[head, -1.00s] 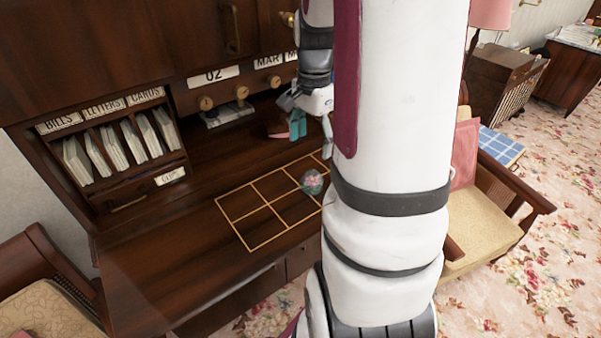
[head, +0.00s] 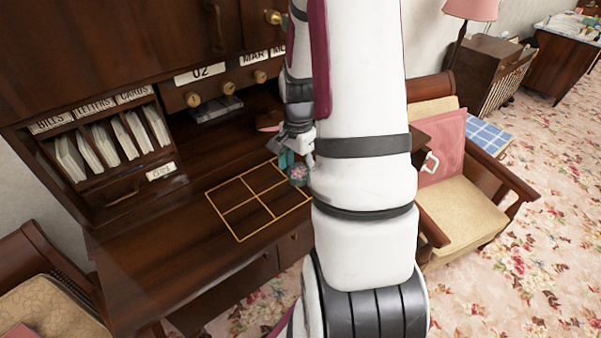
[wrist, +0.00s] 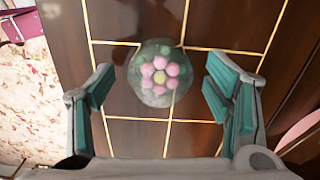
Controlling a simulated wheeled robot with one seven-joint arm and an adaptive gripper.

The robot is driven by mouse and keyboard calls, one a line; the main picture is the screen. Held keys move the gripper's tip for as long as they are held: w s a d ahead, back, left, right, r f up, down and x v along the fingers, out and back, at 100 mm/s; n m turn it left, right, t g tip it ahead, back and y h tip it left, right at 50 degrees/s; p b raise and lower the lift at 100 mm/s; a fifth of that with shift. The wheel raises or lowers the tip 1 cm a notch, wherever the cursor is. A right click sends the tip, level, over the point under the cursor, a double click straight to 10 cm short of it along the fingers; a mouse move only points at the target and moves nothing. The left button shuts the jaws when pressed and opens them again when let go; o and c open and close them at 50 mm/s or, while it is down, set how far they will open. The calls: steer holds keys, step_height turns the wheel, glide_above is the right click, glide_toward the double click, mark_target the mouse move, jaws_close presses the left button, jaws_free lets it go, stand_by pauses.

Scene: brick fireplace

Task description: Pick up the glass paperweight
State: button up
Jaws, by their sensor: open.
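The glass paperweight (wrist: 158,76) is a clear dome with a pink flower and yellow centre inside. It sits on the gold-lined grid on the dark wooden desk. In the wrist view it lies ahead of my gripper (wrist: 165,98), roughly centred between the two teal-padded fingers, which are apart and empty. In the head view the paperweight (head: 298,175) shows just below my gripper (head: 291,158), partly beside my white arm. My arm hides part of the grid's right side.
The gold grid (head: 241,207) is otherwise bare. A letter rack (head: 104,142) stands at the desk's left, with small drawers (head: 222,93) at the back. A chair with a pink cushion (head: 442,155) stands to the right. A reddish object (head: 269,121) lies behind the gripper.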

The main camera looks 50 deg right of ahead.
mark_target(299, 167)
steer(key=c, duration=1.5)
steer(key=shift+r, duration=0.1)
steer(key=shift+w+r+b, duration=0.1)
steer(key=shift+r+b, duration=0.2)
steer(key=shift+r, duration=0.55)
steer(key=shift+s+a+r, duration=0.1)
steer(key=shift+s+r, duration=0.1)
steer(key=shift+r, duration=0.25)
steer(key=shift+s+a+r, duration=0.1)
steer(key=shift+s+r, duration=0.1)
steer(key=shift+r, duration=0.25)
steer(key=s+a+p, duration=0.1)
steer(key=s+a, duration=0.1)
steer(key=s, duration=0.2)
steer(key=s+a+r+p, duration=0.1)
steer(key=s+a+p, duration=0.1)
steer(key=s+a, duration=0.1)
steer(key=s+a+p, duration=0.1)
steer(key=s+a, duration=0.2)
steer(key=s, duration=0.3)
steer(key=shift+r, duration=0.2)
